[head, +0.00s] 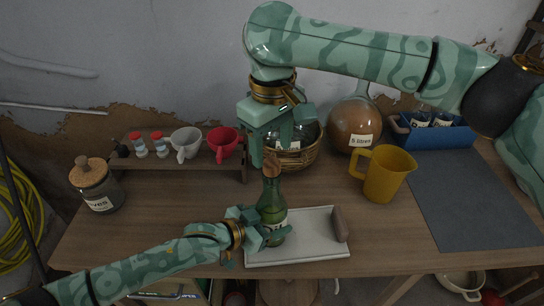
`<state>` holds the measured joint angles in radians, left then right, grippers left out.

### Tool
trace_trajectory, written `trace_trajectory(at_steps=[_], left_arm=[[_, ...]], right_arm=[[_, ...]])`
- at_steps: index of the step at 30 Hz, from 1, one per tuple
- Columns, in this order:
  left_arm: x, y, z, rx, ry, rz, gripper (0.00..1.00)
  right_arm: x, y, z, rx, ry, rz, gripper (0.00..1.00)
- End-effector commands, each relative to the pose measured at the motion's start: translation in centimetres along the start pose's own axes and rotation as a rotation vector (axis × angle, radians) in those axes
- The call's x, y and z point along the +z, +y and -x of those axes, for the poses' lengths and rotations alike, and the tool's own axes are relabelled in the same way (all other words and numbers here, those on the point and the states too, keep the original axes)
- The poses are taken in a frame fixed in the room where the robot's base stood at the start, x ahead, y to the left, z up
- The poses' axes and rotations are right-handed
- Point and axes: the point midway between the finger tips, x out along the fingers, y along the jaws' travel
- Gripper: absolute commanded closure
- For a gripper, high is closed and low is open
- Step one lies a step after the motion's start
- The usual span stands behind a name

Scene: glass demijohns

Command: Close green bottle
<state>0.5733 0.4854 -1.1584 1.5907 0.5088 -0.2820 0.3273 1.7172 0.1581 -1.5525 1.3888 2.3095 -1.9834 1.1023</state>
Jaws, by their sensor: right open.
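The green bottle (271,198) stands upright at the left end of a pale tray (312,217). A brown stopper (272,165) shows at the top of its neck; how deep it sits cannot be told. My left gripper (268,228) comes in from the left and is closed around the bottle's lower body, its fingers partly covering it. My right gripper (272,140) points down just above the bottle. It is open, with its fingertips close to the stopper's top.
A wooden block (340,224) lies on the tray's right end. A yellow jug (384,174), a round brown demijohn (354,125) and a basketed demijohn (296,158) stand behind. A small shelf (200,163) with cups is left. A grey mat (460,200) lies clear at right.

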Motion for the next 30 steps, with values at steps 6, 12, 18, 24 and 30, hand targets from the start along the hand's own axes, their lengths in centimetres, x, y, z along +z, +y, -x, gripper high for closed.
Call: trace_trajectory(at_steps=[6,12,18,24,30], left_arm=[[0.1,0.0,0.0,0.0,-0.002,0.0,0.73],[0.1,0.0,0.0,0.0,-0.002,0.0,0.73],[0.1,0.0,0.0,0.0,-0.002,0.0,0.73],[0.1,0.0,0.0,0.0,-0.002,0.0,0.26],[0.1,0.0,0.0,0.0,-0.001,0.0,0.06]], right_arm=[[-0.1,0.0,4.7,0.002,0.002,0.0,0.44],[0.0,0.0,7.2,0.001,0.001,0.0,0.44],[0.0,0.0,7.8,-0.001,-0.001,0.001,0.44],[0.0,0.0,7.8,-0.001,-0.001,0.001,0.44],[0.0,0.0,7.8,-0.001,-0.001,0.001,0.44]])
